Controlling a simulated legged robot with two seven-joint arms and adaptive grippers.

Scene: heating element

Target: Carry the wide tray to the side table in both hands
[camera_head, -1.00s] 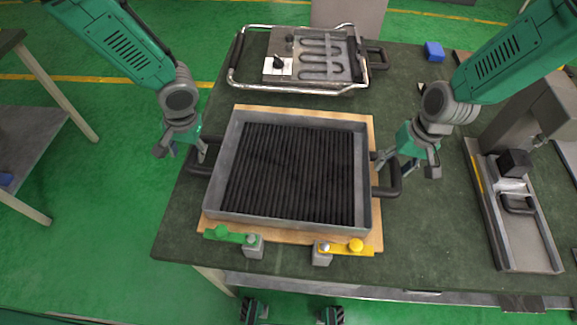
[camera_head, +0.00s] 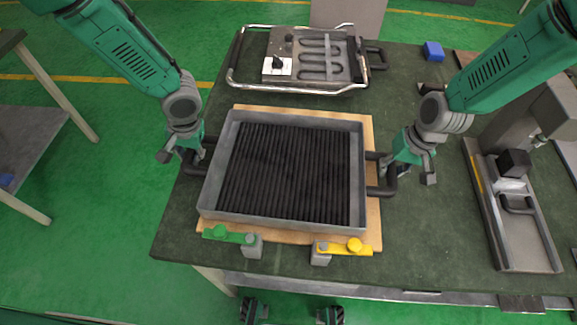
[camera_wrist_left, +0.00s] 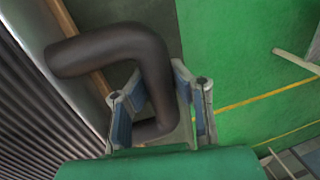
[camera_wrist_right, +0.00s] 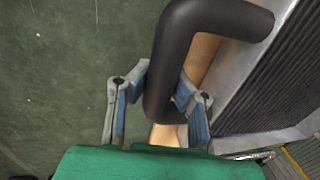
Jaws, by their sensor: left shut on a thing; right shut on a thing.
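The wide tray (camera_head: 214,197) is a grey, rectangular metal pan with a dark ribbed inside and a black bar handle at each end. It is over a wooden board (camera_head: 373,215) on the dark green workbench; I cannot tell whether it touches the board. My left gripper (camera_head: 199,155) is shut on the left handle (camera_head: 190,168), also seen in the left wrist view (camera_wrist_left: 150,65). My right gripper (camera_head: 388,165) is shut on the right handle (camera_head: 388,190), also seen in the right wrist view (camera_wrist_right: 180,50). A table (camera_head: 9,40), possibly the side table, is partly visible at the left edge.
A framed heating plate (camera_head: 325,60) lies behind the tray. A green clamp (camera_head: 228,235) and a yellow clamp (camera_head: 350,247) are at the board's front edge. A blue block (camera_head: 433,51) and a grey machine (camera_head: 510,215) are to the right. Green floor separates workbench and left table.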

